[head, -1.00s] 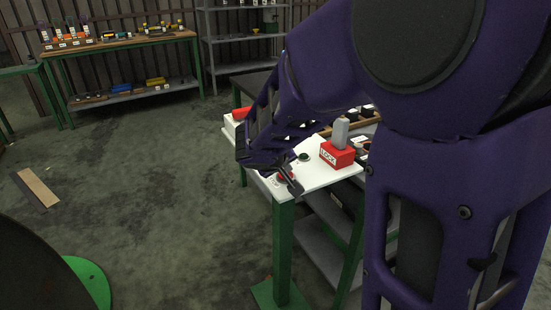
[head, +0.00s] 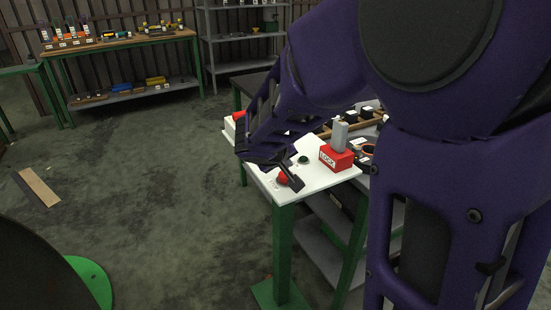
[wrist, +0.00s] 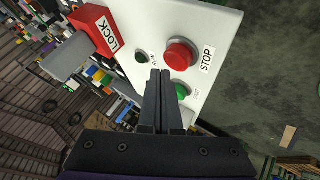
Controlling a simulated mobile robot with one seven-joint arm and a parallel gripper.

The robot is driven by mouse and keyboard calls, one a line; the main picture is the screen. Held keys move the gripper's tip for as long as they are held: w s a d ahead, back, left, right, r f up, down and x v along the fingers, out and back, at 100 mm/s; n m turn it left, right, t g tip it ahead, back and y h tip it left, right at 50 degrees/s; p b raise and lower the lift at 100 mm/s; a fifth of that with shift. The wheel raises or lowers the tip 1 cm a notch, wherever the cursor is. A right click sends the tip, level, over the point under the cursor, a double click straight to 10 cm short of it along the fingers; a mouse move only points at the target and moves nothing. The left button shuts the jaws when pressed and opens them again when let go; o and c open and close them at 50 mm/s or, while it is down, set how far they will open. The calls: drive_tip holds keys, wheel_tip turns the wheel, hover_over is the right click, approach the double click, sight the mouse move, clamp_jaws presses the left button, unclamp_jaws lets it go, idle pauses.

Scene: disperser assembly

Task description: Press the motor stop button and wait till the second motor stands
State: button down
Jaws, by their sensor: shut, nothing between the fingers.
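The red STOP button (wrist: 180,55) sits on a white panel (wrist: 215,20), next to its STOP label. In the head view the red button (head: 283,179) is near the panel's front corner. My gripper (wrist: 160,72) is shut and empty. Its fingertips are just beside the red button in the wrist view, and I cannot tell whether they touch the panel. In the head view my gripper (head: 297,184) is over the panel's front end, beside the red button. No motor can be made out.
A green button (wrist: 182,92) is partly behind my fingers. A dark green button (wrist: 142,57) lies on the other side. A red LOCK block (head: 337,156) with a grey upright piece stands on the panel. Shelves stand at the back; the floor at left is mostly clear.

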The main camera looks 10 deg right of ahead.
sight(285, 177)
drive_tip(key=shift+r+p, duration=1.6)
drive_tip(key=shift+r, duration=0.95)
